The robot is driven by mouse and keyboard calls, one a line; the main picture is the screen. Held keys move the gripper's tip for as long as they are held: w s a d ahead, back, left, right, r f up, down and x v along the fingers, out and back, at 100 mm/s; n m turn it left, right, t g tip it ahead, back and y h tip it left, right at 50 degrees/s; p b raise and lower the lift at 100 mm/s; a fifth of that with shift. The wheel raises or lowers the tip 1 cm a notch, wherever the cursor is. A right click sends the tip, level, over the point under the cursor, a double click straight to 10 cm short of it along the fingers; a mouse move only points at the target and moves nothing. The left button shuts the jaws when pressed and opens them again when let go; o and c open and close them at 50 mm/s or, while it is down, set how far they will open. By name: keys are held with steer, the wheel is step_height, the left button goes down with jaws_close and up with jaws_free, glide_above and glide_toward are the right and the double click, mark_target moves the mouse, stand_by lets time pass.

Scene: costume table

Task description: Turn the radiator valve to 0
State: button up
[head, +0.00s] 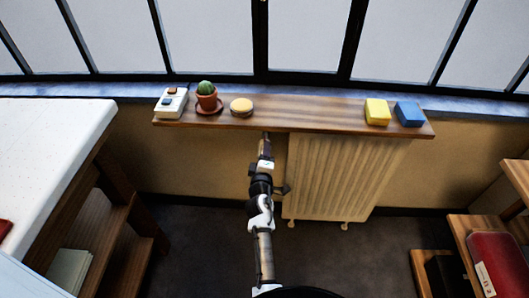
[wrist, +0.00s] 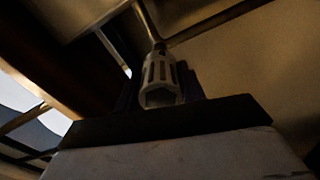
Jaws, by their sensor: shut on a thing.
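In the wrist view the radiator valve (wrist: 158,75) is a pale ribbed knob with dark slots, joined to a thin pipe above it. My gripper (wrist: 160,90) has its dark fingers on either side of the knob and is shut on it. In the head view my gripper (head: 265,145) is below the shelf's front edge, by the upper left corner of the cream radiator (head: 345,175). The valve itself is hidden there by my arm. No number on the knob can be read.
A wooden shelf (head: 310,112) above the radiator bears a white device (head: 171,102), a potted cactus (head: 207,97), a round yellow-brown thing (head: 241,106), and yellow (head: 377,112) and blue (head: 409,114) blocks. A white-topped table (head: 45,140) stands left. Open floor lies between.

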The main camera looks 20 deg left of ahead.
steer(key=shift+r+n, duration=0.1)
steer(key=shift+n, duration=0.3)
steer(key=o, duration=1)
steer(key=shift+c, duration=0.2)
steer(key=shift+s, duration=0.1)
